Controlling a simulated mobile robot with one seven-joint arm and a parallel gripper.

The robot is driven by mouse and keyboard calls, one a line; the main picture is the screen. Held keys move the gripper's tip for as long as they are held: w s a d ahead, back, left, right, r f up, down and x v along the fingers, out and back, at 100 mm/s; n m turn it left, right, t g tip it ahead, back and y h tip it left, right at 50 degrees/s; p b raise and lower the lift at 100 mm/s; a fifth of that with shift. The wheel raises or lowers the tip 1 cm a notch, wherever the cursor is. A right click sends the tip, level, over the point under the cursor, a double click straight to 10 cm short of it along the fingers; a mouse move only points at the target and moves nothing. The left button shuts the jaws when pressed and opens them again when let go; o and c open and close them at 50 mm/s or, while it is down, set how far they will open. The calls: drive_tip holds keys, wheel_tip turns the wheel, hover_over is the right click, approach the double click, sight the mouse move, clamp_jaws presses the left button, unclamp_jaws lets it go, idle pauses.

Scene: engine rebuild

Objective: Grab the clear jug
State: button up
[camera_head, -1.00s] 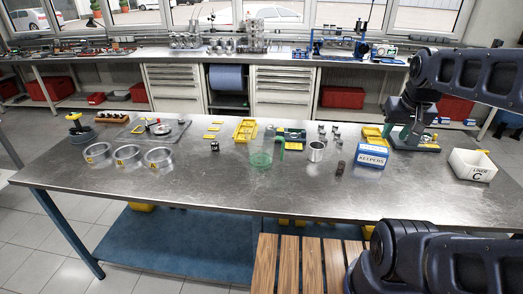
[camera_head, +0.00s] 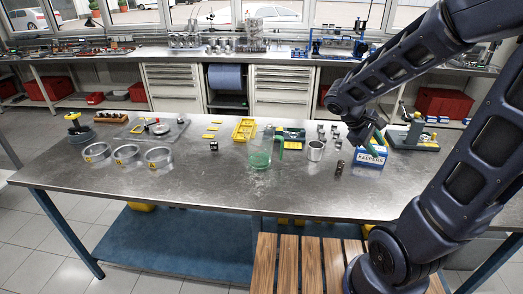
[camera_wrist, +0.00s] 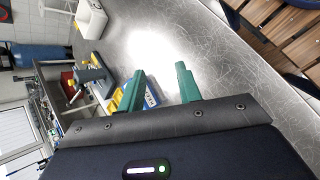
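The clear jug (camera_head: 259,158) stands upright on the steel table, near its middle. It is see-through with a green tint low down, and a green handle (camera_head: 280,147) on its right side. My gripper (camera_head: 376,138) is above the table by the blue and white KEEPERS box, well to the right of the jug. In the wrist view my gripper (camera_wrist: 160,69) shows two green fingers spread apart with nothing held between them. The jug is not visible in the wrist view.
A metal cup (camera_head: 315,151) and a small dark stack (camera_head: 339,167) stand between the jug and the KEEPERS box (camera_head: 370,158). Yellow trays (camera_head: 244,129) lie behind the jug. Metal rings (camera_head: 158,157) lie to the left. The table in front of the jug is clear.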

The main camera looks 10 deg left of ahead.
drive_tip(key=w+a+f+n+t+h, duration=0.3)
drive_tip(key=w+a+n+t+h, duration=0.1)
drive_tip(key=w+a+n, duration=0.15)
drive_tip(key=n+t+y, duration=0.8)
drive_tip(key=n+t, duration=0.5)
drive_tip(key=n, duration=0.5)
approach(282, 157)
drive_tip(key=r, duration=0.3)
drive_tip(key=shift+w+r, duration=0.1)
drive_tip(key=shift+w, duration=0.15)
drive_tip(key=shift+w+a+y, duration=0.1)
drive_tip(key=shift+a+y, duration=0.1)
drive_tip(key=shift+y, duration=0.2)
drive_tip(key=w, duration=0.2)
drive_tip(key=w+d, duration=0.1)
drive_tip(key=w, duration=0.1)
drive_tip(key=shift+w, duration=0.1)
drive_tip(key=shift+w+d, duration=0.3)
drive_tip(key=shift+w, duration=0.7)
drive_tip(key=shift+w+d, duration=0.3)
drive_tip(key=shift+w, duration=0.7)
drive_tip(key=shift+w+d, duration=0.3)
drive_tip(key=shift+w, duration=0.7)
drive_tip(key=shift+c, duration=0.2)
